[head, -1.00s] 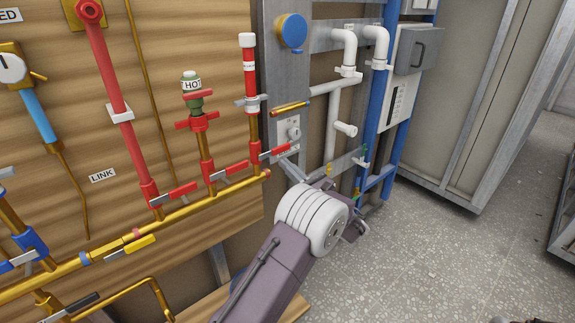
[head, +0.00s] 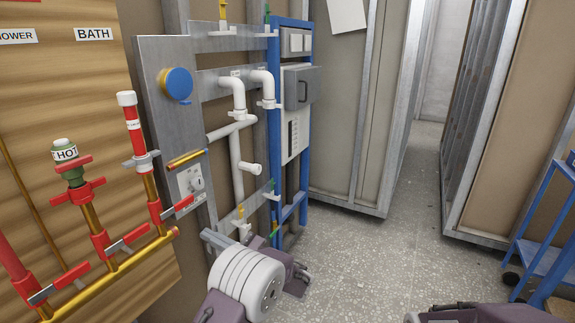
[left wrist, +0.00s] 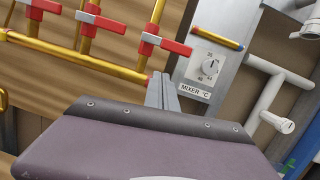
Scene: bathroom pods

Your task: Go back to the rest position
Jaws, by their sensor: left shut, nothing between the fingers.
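My left arm comes up from the bottom of the head view, with its white round joint in front of the wall. My left gripper (head: 212,238) is shut and empty, near the lower part of the grey metal panel (head: 155,65). In the left wrist view its closed fingers (left wrist: 162,90) point up at the pipework, with nothing between them. I cannot tell whether they touch the panel. Part of my other arm shows at the bottom right of the head view, but its gripper does not show.
The mixer dial (head: 190,181) and white pipes (head: 238,150) are close to my left gripper. Red-handled valves (head: 128,238) line a brass pipe at left. A blue cart (head: 540,255) stands at right. The speckled floor (head: 385,250) between is clear.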

